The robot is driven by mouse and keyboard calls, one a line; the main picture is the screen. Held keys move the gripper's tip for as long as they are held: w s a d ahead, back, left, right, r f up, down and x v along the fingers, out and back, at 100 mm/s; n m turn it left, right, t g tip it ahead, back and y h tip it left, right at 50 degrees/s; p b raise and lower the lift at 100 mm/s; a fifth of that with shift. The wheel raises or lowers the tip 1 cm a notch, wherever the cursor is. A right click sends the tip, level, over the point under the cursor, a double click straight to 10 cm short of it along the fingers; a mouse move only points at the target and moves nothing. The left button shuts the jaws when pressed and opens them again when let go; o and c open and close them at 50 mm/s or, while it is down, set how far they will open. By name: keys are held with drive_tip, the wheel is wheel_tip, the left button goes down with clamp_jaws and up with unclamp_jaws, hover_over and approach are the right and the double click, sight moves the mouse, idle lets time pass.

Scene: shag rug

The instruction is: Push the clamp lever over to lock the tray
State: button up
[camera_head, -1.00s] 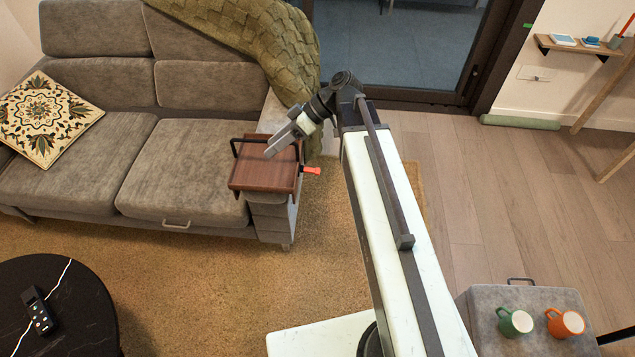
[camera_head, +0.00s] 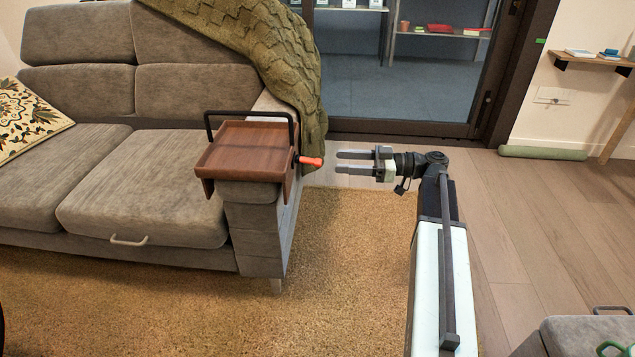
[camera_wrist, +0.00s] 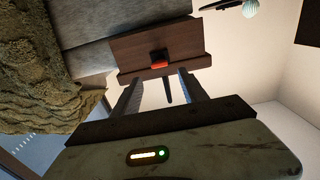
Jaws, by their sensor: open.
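The brown wooden tray (camera_head: 243,150) sits over the sofa's right arm, with a black bar handle standing up along its back. The clamp lever (camera_head: 311,161) has a red-orange tip and sticks out to the right from the tray's right side. My gripper (camera_head: 337,162) is open and empty, to the right of the lever and pointing left at it, with a small gap showing. In the wrist view the lever's red tip (camera_wrist: 160,65) appears beyond and between my two fingers, in front of the tray's side panel (camera_wrist: 185,45).
The grey sofa (camera_head: 150,200) fills the left, with a green knitted throw (camera_head: 285,75) draped behind the tray. A tan shag rug (camera_head: 350,260) covers the floor below. A glass door (camera_head: 400,90) stands behind.

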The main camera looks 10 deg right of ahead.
sight(307, 159)
drive_tip(key=x, duration=0.7)
drive_tip(key=shift+w+a, duration=0.1)
drive_tip(key=shift+a, duration=0.25)
